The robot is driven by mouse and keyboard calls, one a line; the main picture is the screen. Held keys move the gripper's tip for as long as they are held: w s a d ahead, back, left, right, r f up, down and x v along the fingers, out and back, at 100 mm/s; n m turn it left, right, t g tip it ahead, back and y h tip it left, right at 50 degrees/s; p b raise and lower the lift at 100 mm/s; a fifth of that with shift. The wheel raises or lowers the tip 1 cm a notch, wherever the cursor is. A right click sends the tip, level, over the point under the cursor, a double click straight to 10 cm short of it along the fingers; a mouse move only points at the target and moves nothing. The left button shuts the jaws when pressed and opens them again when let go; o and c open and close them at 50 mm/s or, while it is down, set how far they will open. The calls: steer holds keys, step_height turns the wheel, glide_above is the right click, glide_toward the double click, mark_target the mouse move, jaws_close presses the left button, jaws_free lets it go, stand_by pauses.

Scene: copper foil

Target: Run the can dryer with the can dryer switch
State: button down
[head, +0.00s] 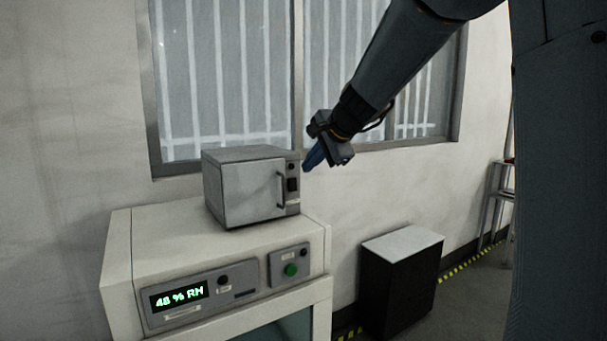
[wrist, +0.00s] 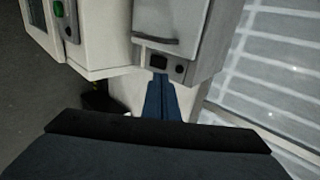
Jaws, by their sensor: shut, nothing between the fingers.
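The can dryer appears to be the small grey metal box (head: 250,187) with a handled door, standing on a white cabinet. It also shows upside down in the wrist view (wrist: 173,25). Its narrow right-hand panel carries a black switch-like rectangle (head: 292,184) with a small dark knob above it. The rectangle (wrist: 157,67) and knob also show in the wrist view. Which of them is the switch is not readable. My gripper (head: 309,162) has its blue fingers shut and empty, just right of the panel's upper part. In the wrist view the fingertips (wrist: 160,78) point toward the panel; contact cannot be told.
The white cabinet (head: 170,237) has a green "48 % RH" display (head: 180,295) and a separate box with a green button (head: 290,270). A barred window (head: 225,70) is behind. A black, light-topped unit (head: 400,285) stands to the right on the floor.

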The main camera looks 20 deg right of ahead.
steer(key=s+r+b, duration=0.1)
steer(key=s+r, duration=0.2)
steer(key=r, duration=0.3)
steer(key=shift+s+d, duration=0.3)
steer(key=shift+d, duration=0.1)
steer(key=s+a+f+n+g, duration=0.1)
steer(key=s+f+n, duration=0.15)
steer(key=f, duration=0.45)
steer(key=s+a+f+n+g, duration=0.1)
steer(key=s+f+g, duration=0.15)
steer(key=f, duration=0.35)
steer(key=s+a+f+n+g+h, duration=0.1)
steer(key=s+f+n, duration=0.4)
steer(key=s+f, duration=0.6)
steer(key=s+a+f+n+g+h, duration=0.1)
steer(key=s+f+n+g, duration=0.3)
steer(key=s+f, duration=0.8)
steer(key=shift+s+a+f+n+h, duration=0.2)
steer(key=shift+a+f+n+h, duration=0.25)
steer(key=shift+n, duration=0.7)
